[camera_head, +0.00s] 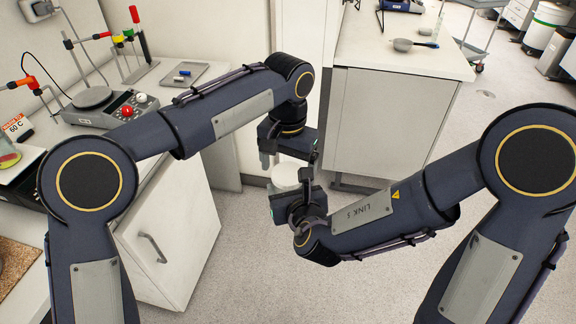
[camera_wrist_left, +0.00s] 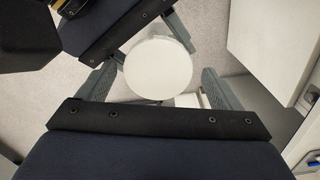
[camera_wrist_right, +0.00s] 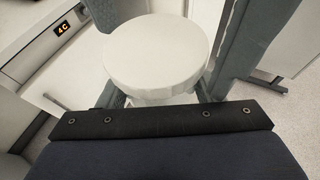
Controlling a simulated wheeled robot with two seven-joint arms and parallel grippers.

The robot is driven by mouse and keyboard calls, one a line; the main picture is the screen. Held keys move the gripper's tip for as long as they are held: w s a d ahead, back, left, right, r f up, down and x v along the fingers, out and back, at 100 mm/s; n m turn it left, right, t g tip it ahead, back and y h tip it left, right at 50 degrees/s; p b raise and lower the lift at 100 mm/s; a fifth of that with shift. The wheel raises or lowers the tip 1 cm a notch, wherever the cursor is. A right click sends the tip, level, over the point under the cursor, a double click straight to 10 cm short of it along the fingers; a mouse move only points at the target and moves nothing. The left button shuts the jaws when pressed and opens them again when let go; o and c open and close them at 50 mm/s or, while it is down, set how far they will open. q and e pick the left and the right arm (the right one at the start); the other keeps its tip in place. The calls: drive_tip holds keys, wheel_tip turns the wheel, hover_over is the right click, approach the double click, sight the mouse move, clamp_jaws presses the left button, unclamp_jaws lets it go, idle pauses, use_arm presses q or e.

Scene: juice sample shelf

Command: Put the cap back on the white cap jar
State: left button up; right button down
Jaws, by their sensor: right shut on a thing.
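The white jar (camera_wrist_right: 162,98) is held off the floor between my two grippers, with a round white cap (camera_wrist_right: 155,50) sitting on its top. The cap shows as a flat disc in the left wrist view (camera_wrist_left: 158,67), and jar and cap show as a small white shape in the head view (camera_head: 286,177). My right gripper (camera_wrist_right: 165,60) is shut on the jar from the side. My left gripper (camera_head: 288,165) is above, its fingers open on both sides of the cap, with gaps visible. Whether the cap is fully seated cannot be told.
A bench at left holds a hotplate (camera_head: 92,97), a stand with coloured clamps and a small tray (camera_head: 185,77). A white cabinet (camera_head: 380,120) stands beyond my grippers, with a pan (camera_head: 403,44) on its top. The floor between is clear.

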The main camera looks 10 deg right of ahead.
use_arm(q)
drive_tip(key=shift+d+r, duration=0.1)
drive_tip(key=shift+r, duration=2.2)
drive_tip(key=n, duration=0.2)
drive_tip(key=r+n, duration=0.1)
drive_tip(key=n, duration=0.2)
drive_tip(key=shift+r, duration=0.15)
wheel_tip(320, 180, up, 2)
drive_tip(key=n, duration=0.6)
drive_tip(key=shift+n, duration=0.4)
drive_tip(key=shift+f, duration=4)
